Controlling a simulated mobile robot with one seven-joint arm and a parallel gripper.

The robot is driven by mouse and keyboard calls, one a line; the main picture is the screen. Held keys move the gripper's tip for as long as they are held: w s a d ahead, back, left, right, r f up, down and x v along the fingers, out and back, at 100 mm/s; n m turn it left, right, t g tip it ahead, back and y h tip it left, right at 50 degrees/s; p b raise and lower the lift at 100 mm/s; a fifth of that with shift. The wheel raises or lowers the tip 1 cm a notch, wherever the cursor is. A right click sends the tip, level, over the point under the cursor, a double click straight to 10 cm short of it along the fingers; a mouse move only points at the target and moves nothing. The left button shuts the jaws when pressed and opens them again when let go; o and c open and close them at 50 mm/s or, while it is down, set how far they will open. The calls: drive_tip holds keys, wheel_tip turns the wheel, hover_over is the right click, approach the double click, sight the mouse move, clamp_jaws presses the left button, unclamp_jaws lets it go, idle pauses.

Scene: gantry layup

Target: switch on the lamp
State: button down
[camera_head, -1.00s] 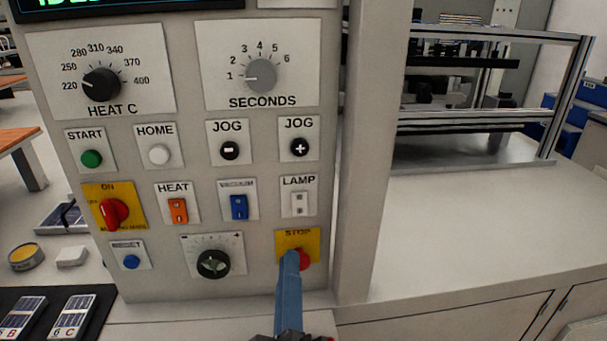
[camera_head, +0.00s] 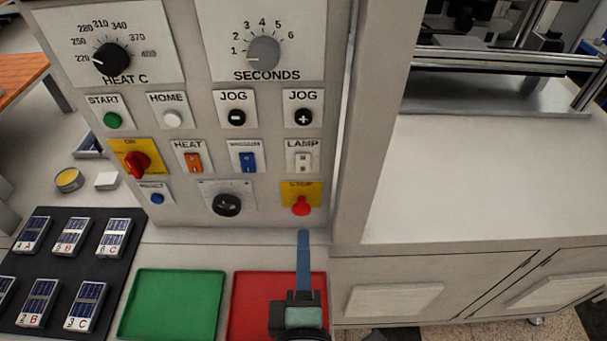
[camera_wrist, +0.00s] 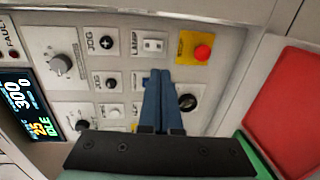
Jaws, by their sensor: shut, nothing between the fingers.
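The lamp switch (camera_head: 303,162) is a small white rocker on a white plate labelled LAMP, at the right of the upright control panel. It also shows in the wrist view (camera_wrist: 152,45), beyond the fingertips. I cannot tell which way the rocker is set. My gripper (camera_head: 303,234) has blue fingers and is shut and empty. In the head view its tips are below the lamp switch and the red stop button. In the wrist view the shut fingers (camera_wrist: 158,76) point toward the panel and cover part of its controls.
The red stop button (camera_head: 301,205) sits on a yellow plate just below the lamp switch. The blue vacuum switch (camera_head: 248,162) and orange heat switch (camera_head: 193,162) are to its left. A green tray (camera_head: 172,303) and a red tray (camera_head: 240,300) lie below the panel.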

drive_tip(key=shift+w, duration=0.1)
drive_tip(key=p, duration=0.4)
approach(303, 172)
drive_tip(key=w, duration=0.5)
drive_tip(key=shift+w, duration=0.15)
drive_tip(key=shift+w+f, duration=0.2)
drive_tip(key=shift+w, duration=0.6)
drive_tip(key=shift+w+f, duration=0.15)
drive_tip(key=shift+w, duration=0.05)
drive_tip(key=shift+s, duration=0.1)
